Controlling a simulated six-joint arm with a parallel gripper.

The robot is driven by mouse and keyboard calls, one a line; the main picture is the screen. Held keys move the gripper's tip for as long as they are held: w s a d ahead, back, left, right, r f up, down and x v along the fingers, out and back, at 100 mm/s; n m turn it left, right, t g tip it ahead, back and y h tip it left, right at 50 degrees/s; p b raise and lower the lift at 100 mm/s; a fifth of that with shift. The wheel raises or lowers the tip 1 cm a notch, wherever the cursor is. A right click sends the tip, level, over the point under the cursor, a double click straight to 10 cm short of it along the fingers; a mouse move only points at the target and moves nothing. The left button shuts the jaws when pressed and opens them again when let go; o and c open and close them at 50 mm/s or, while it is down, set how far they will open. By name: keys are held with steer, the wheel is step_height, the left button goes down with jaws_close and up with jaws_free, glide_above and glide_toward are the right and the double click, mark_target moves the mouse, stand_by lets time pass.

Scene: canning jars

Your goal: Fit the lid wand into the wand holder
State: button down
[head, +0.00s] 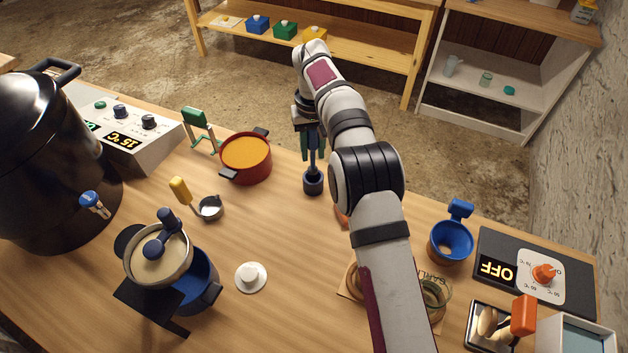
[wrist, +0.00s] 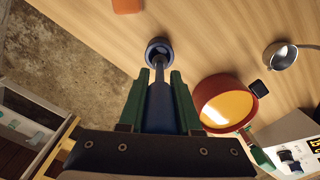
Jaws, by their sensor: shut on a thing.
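My gripper (head: 313,152) points down near the back edge of the table, its green fingers shut on the lid wand. The wand has a blue handle (wrist: 160,106) and a thin grey shaft running away from the fingers. The wand holder (head: 313,184), a small dark blue cup, stands upright on the table directly below; it also shows in the wrist view (wrist: 152,57). The wand's far end overlaps the holder's mouth in both views. I cannot tell how deep it sits, or whether it touches the bottom. The wand looks close to upright.
A red pot (head: 262,170) with orange contents stands just left of the holder. A ladle (head: 209,207) and a white knob-topped disc (head: 250,277) lie further left and forward. A blue funnel (head: 451,241) stands to the right. An orange thing (wrist: 127,6) lies near the holder.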

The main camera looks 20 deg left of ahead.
mark_target(313, 168)
step_height(313, 168, down, 6)
steer(key=shift+f, duration=0.2)
steer(key=shift+f, duration=0.15)
steer(key=c, duration=0.6)
jaws_free()
